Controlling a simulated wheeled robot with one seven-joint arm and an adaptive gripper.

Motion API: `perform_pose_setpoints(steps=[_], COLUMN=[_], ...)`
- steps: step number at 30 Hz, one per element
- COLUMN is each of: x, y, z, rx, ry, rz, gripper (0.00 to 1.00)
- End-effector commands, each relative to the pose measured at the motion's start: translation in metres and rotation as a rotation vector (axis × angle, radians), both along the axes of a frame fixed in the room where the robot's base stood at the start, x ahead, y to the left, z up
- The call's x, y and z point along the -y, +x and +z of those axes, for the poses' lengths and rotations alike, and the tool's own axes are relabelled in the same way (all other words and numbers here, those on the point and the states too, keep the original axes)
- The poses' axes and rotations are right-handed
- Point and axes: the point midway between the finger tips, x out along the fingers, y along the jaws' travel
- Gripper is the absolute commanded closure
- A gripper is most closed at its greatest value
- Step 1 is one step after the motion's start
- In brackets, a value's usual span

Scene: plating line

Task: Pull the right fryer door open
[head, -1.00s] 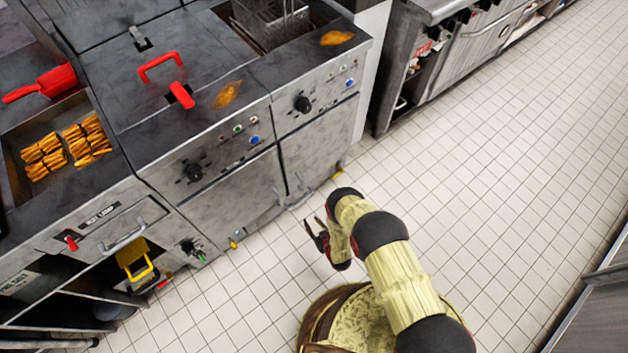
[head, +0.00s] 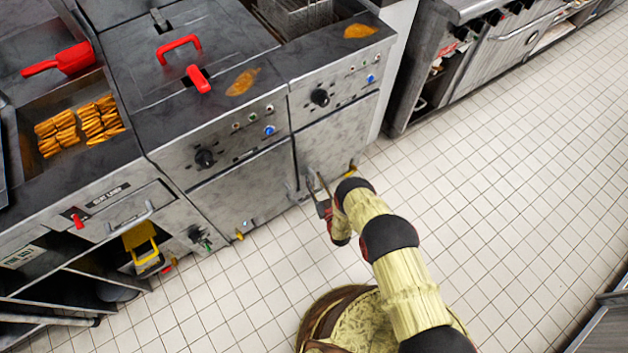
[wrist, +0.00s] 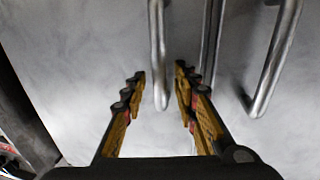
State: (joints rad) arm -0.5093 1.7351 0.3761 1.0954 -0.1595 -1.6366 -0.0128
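The fryer's right door (head: 340,135) is a grey metal panel and looks shut. The left door (head: 240,188) beside it looks shut too. Upright bar handles (head: 290,190) sit close together near the seam between the doors. My gripper (head: 322,190) is in front of the lower part of the right door, close to the handles. In the wrist view my gripper (wrist: 160,85) is open, with one bar handle (wrist: 157,50) in line between its fingers. A second handle (wrist: 275,65) is right of the seam. Contact cannot be told.
Red handles (head: 180,48) lie on the fryer top. Left is a counter with a tray of fried food (head: 80,128) and a yellow-handled item (head: 142,245) below. A stove (head: 460,65) stands to the right. The tiled floor (head: 490,190) around my base is clear.

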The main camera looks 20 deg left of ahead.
Motion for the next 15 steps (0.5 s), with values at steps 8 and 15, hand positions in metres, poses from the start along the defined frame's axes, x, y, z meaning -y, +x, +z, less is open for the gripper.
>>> perform_pose_setpoints(steps=[8,15], x=[-0.0048,-0.0046], y=[0.0060,0.0059], z=[0.0000,0.0001], rx=[-0.002,-0.002], ry=[-0.001,0.000], rz=[0.000,-0.001], gripper=[0.71,0.78])
